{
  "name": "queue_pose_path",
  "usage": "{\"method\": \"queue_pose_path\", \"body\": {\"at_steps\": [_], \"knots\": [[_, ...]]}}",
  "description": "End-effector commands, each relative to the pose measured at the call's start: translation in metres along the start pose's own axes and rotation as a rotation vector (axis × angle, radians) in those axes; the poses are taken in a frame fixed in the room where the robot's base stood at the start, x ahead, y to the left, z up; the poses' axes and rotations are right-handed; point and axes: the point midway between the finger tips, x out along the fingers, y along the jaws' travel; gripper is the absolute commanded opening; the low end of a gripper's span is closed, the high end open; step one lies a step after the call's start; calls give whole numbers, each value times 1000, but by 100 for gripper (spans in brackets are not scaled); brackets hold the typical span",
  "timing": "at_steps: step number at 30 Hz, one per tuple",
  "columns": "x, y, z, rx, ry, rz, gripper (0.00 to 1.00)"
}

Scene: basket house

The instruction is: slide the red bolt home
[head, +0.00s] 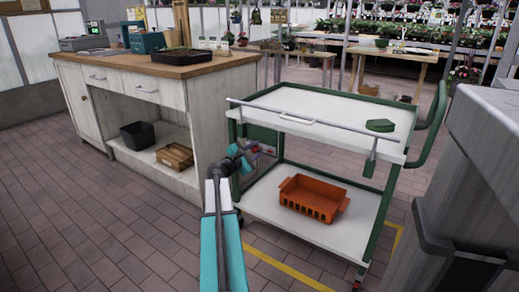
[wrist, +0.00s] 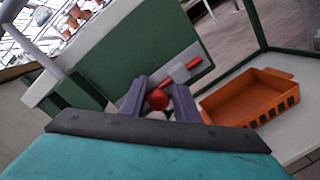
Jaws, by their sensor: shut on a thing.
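The red bolt (wrist: 183,72) is a red rod on a green panel (wrist: 150,52) of the cart, with a round red knob (wrist: 159,98) on the near side. My gripper (wrist: 160,101) is shut on the knob, one grey finger on each side of it. In the head view, my gripper (head: 250,152) reaches the cart's left end between the two shelves, where the red bolt (head: 266,150) shows small.
The white and green cart (head: 325,112) has a rail along its top. An orange crate (head: 312,199) sits on its lower shelf, right of my gripper. A wooden-topped counter (head: 165,66) stands to the left. Brick floor (head: 110,225) is clear in front.

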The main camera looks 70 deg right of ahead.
Motion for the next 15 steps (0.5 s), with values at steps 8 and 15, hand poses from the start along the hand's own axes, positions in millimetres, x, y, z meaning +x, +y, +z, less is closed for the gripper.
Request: {"method": "queue_pose_path", "body": {"at_steps": [8,15], "knots": [[0,19,-16,-11,-2,3,0],[-3,29,-26,-13,-3,4,0]]}}
